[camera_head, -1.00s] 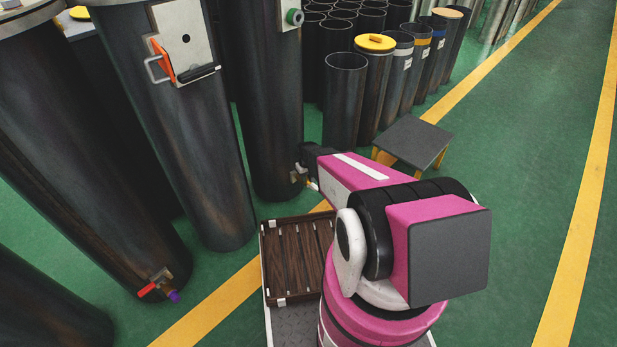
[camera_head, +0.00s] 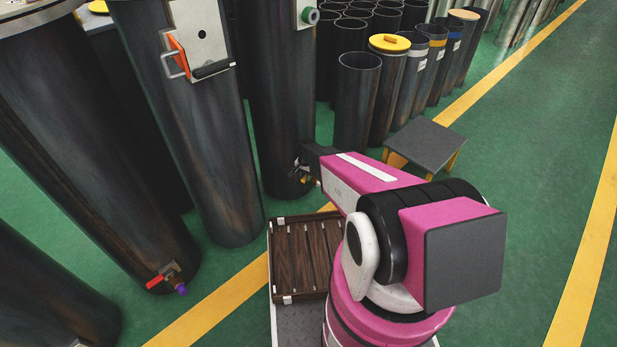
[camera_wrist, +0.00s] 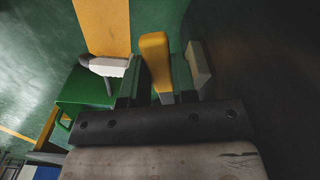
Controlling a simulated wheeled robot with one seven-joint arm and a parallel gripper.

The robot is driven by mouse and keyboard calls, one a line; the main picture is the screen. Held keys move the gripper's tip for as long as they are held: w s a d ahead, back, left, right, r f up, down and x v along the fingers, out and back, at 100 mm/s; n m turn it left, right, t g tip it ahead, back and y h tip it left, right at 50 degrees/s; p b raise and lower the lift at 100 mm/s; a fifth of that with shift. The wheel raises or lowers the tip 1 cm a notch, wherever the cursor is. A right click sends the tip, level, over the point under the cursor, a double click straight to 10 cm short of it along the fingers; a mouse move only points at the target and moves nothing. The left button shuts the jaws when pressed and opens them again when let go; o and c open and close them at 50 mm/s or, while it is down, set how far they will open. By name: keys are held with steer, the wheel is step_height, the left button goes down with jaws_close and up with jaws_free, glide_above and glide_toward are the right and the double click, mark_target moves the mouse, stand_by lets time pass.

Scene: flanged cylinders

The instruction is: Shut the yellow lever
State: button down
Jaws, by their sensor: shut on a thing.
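The yellow lever (camera_wrist: 155,62) stands between the two fingers of my gripper (camera_wrist: 154,74) in the wrist view. My gripper is shut on it. In the head view my gripper (camera_head: 304,170) is at the lower part of a tall dark cylinder (camera_head: 283,120), close to its foot. There the lever is too small and too covered by my gripper and arm to make out clearly. How far the lever is turned cannot be told.
Another cylinder has a red-handled valve (camera_head: 166,276) low down. A cylinder between has a panel with an orange flap (camera_head: 179,55). A low grey stool (camera_head: 427,143) stands right of my arm. Open green floor (camera_head: 535,150) lies further right.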

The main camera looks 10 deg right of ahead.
steer(key=shift+w+a+m, duration=0.4)
steer(key=shift+m, duration=0.6)
steer(key=c, duration=0.9)
jaws_free()
steer(key=shift+r, duration=0.1)
step_height(320, 180, up, 11)
steer(key=shift+f, duration=0.15)
